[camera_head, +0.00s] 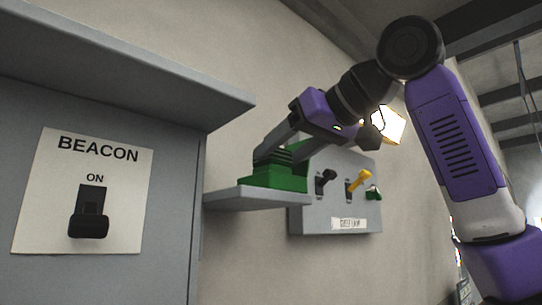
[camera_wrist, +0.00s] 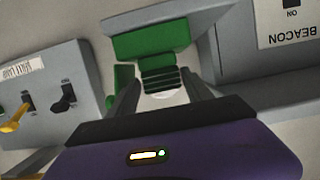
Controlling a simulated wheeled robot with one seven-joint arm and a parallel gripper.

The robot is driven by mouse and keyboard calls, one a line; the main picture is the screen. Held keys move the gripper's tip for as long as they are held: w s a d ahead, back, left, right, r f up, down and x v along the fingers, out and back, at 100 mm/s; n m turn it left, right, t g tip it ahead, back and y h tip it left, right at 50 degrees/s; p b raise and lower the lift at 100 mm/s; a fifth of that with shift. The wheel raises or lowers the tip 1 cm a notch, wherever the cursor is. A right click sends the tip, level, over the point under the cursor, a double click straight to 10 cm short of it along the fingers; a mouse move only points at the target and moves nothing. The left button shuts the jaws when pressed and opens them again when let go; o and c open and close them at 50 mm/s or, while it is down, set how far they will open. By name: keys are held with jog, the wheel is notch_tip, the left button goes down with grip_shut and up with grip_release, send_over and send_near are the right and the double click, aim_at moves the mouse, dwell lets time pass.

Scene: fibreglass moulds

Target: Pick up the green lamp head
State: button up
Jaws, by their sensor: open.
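The green lamp head (camera_head: 276,179) stands on a small grey shelf (camera_head: 250,197) fixed to the wall, with a wider green base and dark ribs above it. In the wrist view the lamp head (camera_wrist: 150,42) lies straight ahead, its ribbed part between the fingers, with a pale round part nearest me. My gripper (camera_head: 268,150) comes down at a slant from the upper right, its fingers at the lamp head's ribbed upper part. In the wrist view my gripper (camera_wrist: 163,85) has its fingers apart, one on each side of the ribs. Contact cannot be made out.
A grey cabinet (camera_head: 100,90) with a BEACON label and a black switch stands at left, its top overhanging. A grey wall panel (camera_head: 310,215) with black, yellow and green levers is right of the shelf. A bright lamp (camera_head: 388,126) shows behind my arm.

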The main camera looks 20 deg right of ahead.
aim_at(263, 165)
jog(key=shift+p+x, duration=1.35)
jog(key=shift+x, duration=1.45)
jog(key=shift+a+r, duration=0.1)
jog(key=shift+r, duration=0.1)
grip_shut()
